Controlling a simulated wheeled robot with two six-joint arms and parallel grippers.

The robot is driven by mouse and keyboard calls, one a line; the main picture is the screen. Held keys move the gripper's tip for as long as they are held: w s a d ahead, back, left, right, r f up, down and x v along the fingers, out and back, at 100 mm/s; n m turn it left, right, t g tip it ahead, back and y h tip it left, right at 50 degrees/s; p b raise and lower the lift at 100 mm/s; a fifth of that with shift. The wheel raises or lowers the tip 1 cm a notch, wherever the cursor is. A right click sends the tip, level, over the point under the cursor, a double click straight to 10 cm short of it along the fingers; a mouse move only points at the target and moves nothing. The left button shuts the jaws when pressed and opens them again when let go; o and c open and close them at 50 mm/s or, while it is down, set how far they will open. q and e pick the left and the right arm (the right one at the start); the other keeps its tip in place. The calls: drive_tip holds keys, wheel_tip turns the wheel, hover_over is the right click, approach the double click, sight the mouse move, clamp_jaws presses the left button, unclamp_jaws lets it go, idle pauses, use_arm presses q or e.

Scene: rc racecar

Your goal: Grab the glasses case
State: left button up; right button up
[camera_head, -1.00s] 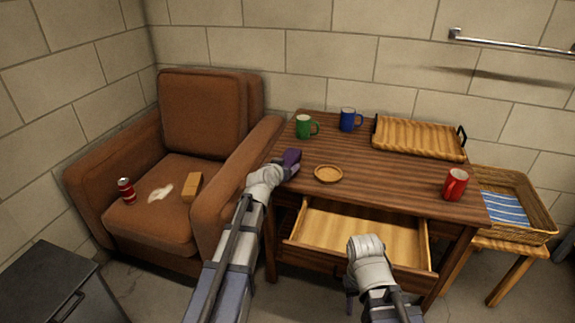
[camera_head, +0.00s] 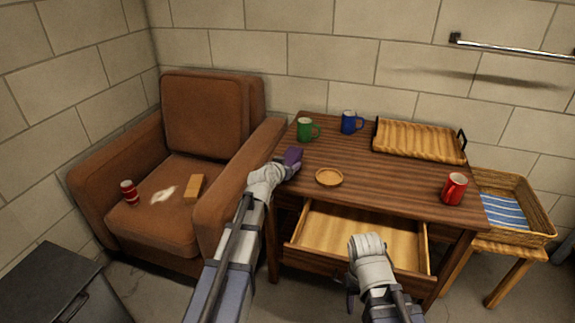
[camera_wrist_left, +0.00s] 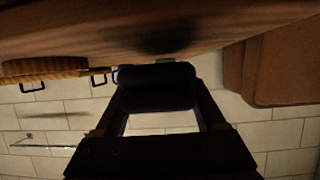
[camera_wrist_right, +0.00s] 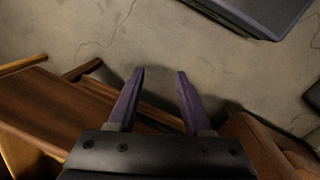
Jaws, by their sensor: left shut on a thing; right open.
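A dark, rounded, elongated object, which looks like the glasses case (camera_wrist_left: 158,88), sits between the fingers of my left gripper in the left wrist view. My left gripper (camera_head: 293,157) is shut on it at the left edge of the wooden table (camera_head: 390,185). In the head view the purple fingers and the case are hard to tell apart. Whether the case touches the tabletop is unclear. My right gripper (camera_wrist_right: 160,74) is open and empty, pointing down over the floor in the right wrist view. In the head view its arm is in front of the open drawer.
The table holds a green mug (camera_head: 305,130), a blue mug (camera_head: 349,122), a red mug (camera_head: 454,188), a round wooden dish (camera_head: 329,177) and a wooden tray (camera_head: 420,140). The open drawer (camera_head: 360,232) looks empty. A brown armchair (camera_head: 150,222) stands left, a wicker basket (camera_head: 530,205) right.

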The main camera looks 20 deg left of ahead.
sight(288, 161)
use_arm(q)
wheel_tip(288, 161, up, 8)
drive_tip(key=p, duration=0.7)
drive_tip(key=shift+r, duration=0.1)
